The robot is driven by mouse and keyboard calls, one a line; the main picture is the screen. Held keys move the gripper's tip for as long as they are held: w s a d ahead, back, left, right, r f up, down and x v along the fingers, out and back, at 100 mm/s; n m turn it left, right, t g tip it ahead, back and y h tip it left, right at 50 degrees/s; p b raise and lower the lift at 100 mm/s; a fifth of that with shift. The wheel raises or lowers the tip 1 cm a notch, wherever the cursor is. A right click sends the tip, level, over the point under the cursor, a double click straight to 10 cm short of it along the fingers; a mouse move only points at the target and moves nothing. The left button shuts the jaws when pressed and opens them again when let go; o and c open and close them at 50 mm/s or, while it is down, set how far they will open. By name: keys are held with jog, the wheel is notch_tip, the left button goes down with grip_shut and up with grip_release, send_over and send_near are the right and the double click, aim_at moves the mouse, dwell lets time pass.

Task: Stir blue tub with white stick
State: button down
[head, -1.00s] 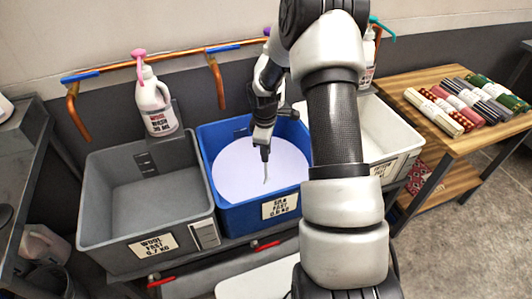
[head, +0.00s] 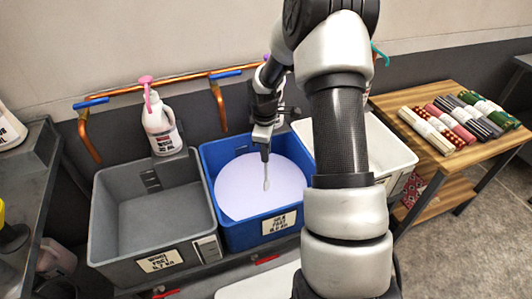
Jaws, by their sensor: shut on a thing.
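The blue tub (head: 278,229) stands in the middle of a row of three tubs and holds a pale lilac-white liquid (head: 240,185). Its front label is partly readable. My gripper (head: 265,140) is over the tub, pointing down, and is shut on the white stick (head: 266,183). The stick hangs down nearly upright over the middle of the liquid. Its lower end appears at the liquid's surface; I cannot tell how deep it goes.
A grey, empty-looking tub (head: 150,213) is at left and a white tub (head: 385,150) at right, partly behind my arm. A bottle with a pink pump (head: 160,125) stands behind the grey tub. Copper pipes (head: 219,103) run along the wall. A wooden table (head: 468,160) with rolled rugs is at right.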

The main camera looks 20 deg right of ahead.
jog(key=shift+r+p, duration=2.7)
jog(key=shift+r, duration=1.6)
notch_tip(320, 180, up, 6)
jog(key=p, duration=0.4)
jog(key=shift+r, duration=0.1)
jog(key=shift+r+p, duration=0.55)
jog(key=shift+r, duration=0.8)
